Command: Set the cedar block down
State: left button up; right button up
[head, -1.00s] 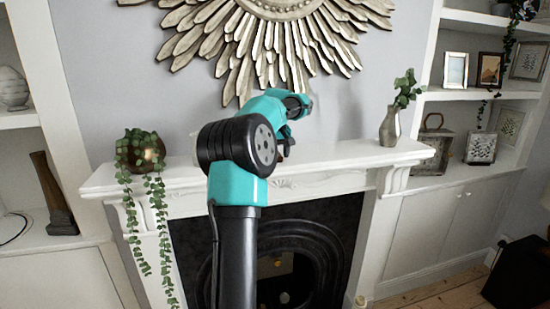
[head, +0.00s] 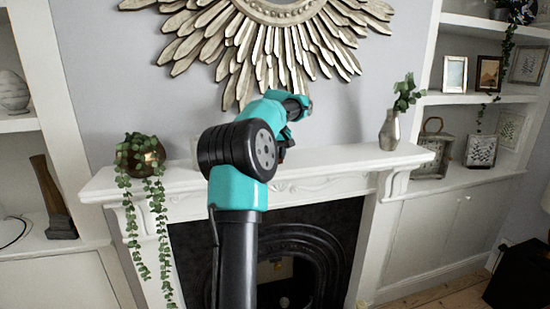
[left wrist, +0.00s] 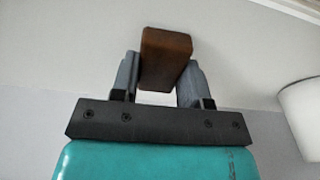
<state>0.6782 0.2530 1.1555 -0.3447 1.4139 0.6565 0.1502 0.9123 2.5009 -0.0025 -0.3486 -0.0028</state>
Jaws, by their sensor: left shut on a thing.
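The cedar block (left wrist: 165,58) is a reddish-brown bar between the two fingers of my left gripper (left wrist: 160,85) in the left wrist view. The gripper is shut on it, and the block sticks out past the fingertips. In the head view my left gripper (head: 284,145) is over the white mantel shelf (head: 330,162), mostly hidden behind my own arm. The block can hardly be made out there. I cannot tell whether it touches the shelf. My right gripper is in neither view.
A trailing plant in a round bronze pot (head: 142,157) stands at the shelf's left end. A silver vase with leaves (head: 389,130) stands near its right end. A white round object (left wrist: 303,110) is right of the gripper in the wrist view. A sunburst mirror (head: 275,45) hangs above.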

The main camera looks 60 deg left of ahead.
pick_arm(q)
jog(key=shift+r, duration=1.3)
jog(key=shift+s+d, duration=0.1)
jog(key=shift+d, duration=0.05)
jog(key=s+d, duration=0.3)
jog(key=d, duration=0.4)
jog(key=s+d+r, duration=0.1)
jog(key=s+d, duration=0.3)
jog(key=d, duration=0.3)
jog(key=shift+r, duration=0.25)
jog(key=shift+w, duration=0.1)
jog(key=w+d+f+m, duration=0.2)
jog(key=w+d+f, duration=0.2)
jog(key=w+f, duration=0.45)
jog(key=w+d+f+m, duration=0.3)
jog(key=w+d+f, duration=0.1)
jog(key=w+f, duration=0.5)
jog(key=w+d+f+m, duration=0.2)
jog(key=w+d+f, duration=0.2)
jog(key=w+f, duration=0.45)
jog(key=w+d+f+m, duration=0.4)
jog(key=d+f, duration=0.8)
jog(key=d, duration=0.3)
jog(key=w+d+f+m+t+h, duration=0.1)
jog(key=w+d+f+m, duration=0.3)
jog(key=d+f, duration=0.8)
jog(key=w+d, duration=0.1)
jog(key=d, duration=0.2)
jog(key=shift+d+f, duration=0.15)
jog(key=shift+f, duration=0.15)
